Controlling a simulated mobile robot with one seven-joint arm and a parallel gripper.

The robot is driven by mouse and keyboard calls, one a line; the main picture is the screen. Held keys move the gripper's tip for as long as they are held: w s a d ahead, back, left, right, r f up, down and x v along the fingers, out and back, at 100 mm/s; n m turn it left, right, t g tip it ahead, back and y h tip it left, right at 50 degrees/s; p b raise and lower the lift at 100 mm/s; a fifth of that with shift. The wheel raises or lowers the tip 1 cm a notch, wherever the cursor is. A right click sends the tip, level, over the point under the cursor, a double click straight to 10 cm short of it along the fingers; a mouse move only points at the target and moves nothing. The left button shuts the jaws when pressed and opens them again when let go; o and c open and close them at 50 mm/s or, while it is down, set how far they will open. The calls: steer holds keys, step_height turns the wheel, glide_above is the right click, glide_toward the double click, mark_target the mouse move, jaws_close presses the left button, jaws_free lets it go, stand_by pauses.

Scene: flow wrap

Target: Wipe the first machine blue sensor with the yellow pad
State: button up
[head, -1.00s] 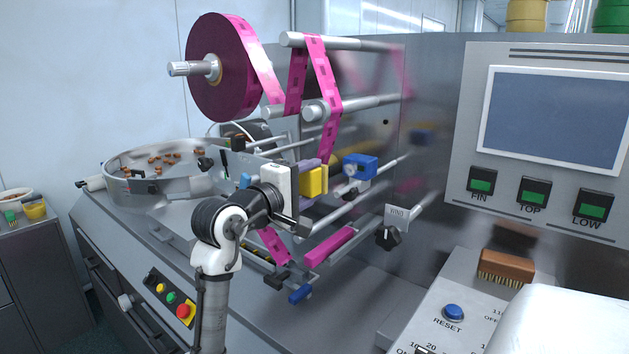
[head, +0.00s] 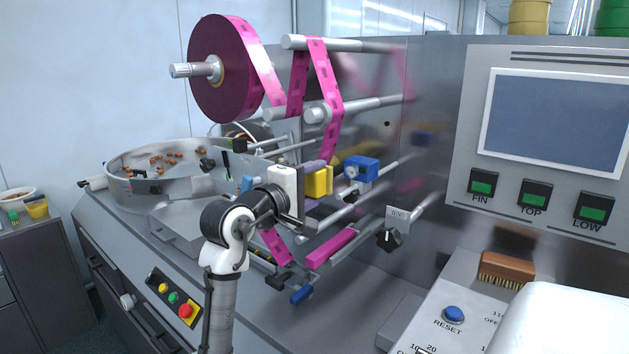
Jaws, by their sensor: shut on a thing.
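My gripper (head: 303,196) is at the centre of the head view, in front of the wrapping machine. It is shut on the yellow pad (head: 319,182), which stands out to the right of the jaws. The blue sensor (head: 361,169) sits on a rod just right of the pad, with a round lens on its left face. The pad is close to the sensor's left side; I cannot tell whether they touch. My wrist hides part of the machine behind it.
The pink film (head: 325,85) runs down from the reel (head: 222,68) close above my gripper. Metal rods and a black knob (head: 388,239) lie right and below. A round feeder pan (head: 125,187) stands left. A brush (head: 507,269) lies at the right.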

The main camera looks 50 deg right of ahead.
mark_target(348, 172)
steer(key=shift+w+d, duration=0.1)
steer(key=shift+d, duration=2.5)
steer(key=shift+w+d, duration=0.1)
steer(key=shift+d, duration=0.95)
steer(key=shift+s+d, duration=0.1)
steer(key=shift+s, duration=0.55)
steer(key=shift+s+d+f, duration=0.15)
steer(key=shift+s+f, duration=0.1)
steer(key=shift+s, duration=0.25)
steer(key=shift+s+d+f, duration=0.1)
steer(key=shift+s+f, duration=0.1)
steer(key=shift+s, duration=0.3)
steer(key=shift+c, duration=0.2)
steer(key=shift+s+f, duration=0.2)
steer(key=shift+o, duration=0.2)
steer(key=shift+w+a+r, duration=0.15)
steer(key=shift+w+a, duration=0.1)
steer(key=shift+w, duration=0.5)
steer(key=shift+w+a+r, duration=0.15)
steer(key=shift+w+a, duration=0.05)
steer(key=shift+w, duration=0.5)
steer(key=shift+w+a, duration=0.1)
